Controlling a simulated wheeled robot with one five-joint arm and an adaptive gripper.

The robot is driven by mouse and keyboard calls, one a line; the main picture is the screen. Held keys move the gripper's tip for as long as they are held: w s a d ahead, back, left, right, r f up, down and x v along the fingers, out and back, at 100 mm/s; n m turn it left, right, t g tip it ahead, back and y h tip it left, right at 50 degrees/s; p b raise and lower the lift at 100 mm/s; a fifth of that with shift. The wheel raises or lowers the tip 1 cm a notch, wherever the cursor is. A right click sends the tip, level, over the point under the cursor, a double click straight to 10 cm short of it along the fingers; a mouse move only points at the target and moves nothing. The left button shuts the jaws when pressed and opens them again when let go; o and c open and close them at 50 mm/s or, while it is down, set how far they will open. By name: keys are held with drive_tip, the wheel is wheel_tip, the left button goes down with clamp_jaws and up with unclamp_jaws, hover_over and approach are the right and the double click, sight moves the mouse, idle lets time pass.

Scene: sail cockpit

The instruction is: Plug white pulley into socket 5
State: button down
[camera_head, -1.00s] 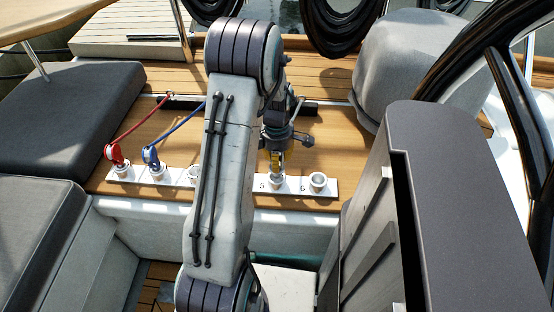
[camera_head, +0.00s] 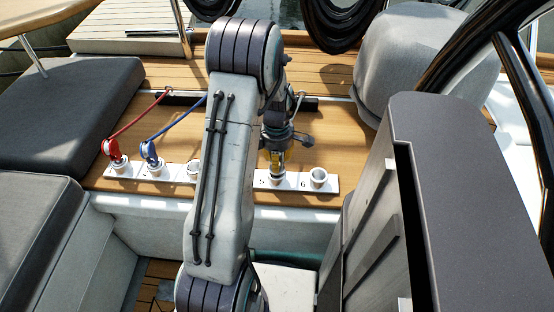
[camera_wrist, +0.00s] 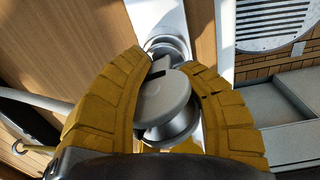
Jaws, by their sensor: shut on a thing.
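My gripper (camera_head: 275,165) points down over socket 5 (camera_head: 277,183) on the white numbered strip (camera_head: 302,187). In the wrist view its yellow fingers (camera_wrist: 168,100) are shut on the white pulley (camera_wrist: 160,97), which looks pale grey with a round flat face. A round metal cup-like part (camera_wrist: 172,130) shows just below the pulley face. The pulley's lower end is hidden, so I cannot tell whether it is seated in socket 5. Socket 6 (camera_head: 318,178) stands empty to the right.
A red pulley (camera_head: 112,150) and a blue pulley (camera_head: 150,152), each with a rope, stand at the strip's left sockets. Another socket (camera_head: 193,171) shows beside my arm. A grey cover (camera_head: 425,60) and dark cushions (camera_head: 75,105) flank the wooden deck.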

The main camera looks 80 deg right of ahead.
drive_tip(key=shift+f+b, duration=0.45)
drive_tip(key=shift+f, duration=0.15)
drive_tip(key=c, duration=0.8)
unclamp_jaws()
drive_tip(key=shift+r, duration=0.15)
wheel_tip(320, 180, up, 12)
drive_tip(key=shift+a+f, duration=0.1)
drive_tip(key=shift+a, duration=0.05)
drive_tip(key=shift+w, duration=0.1)
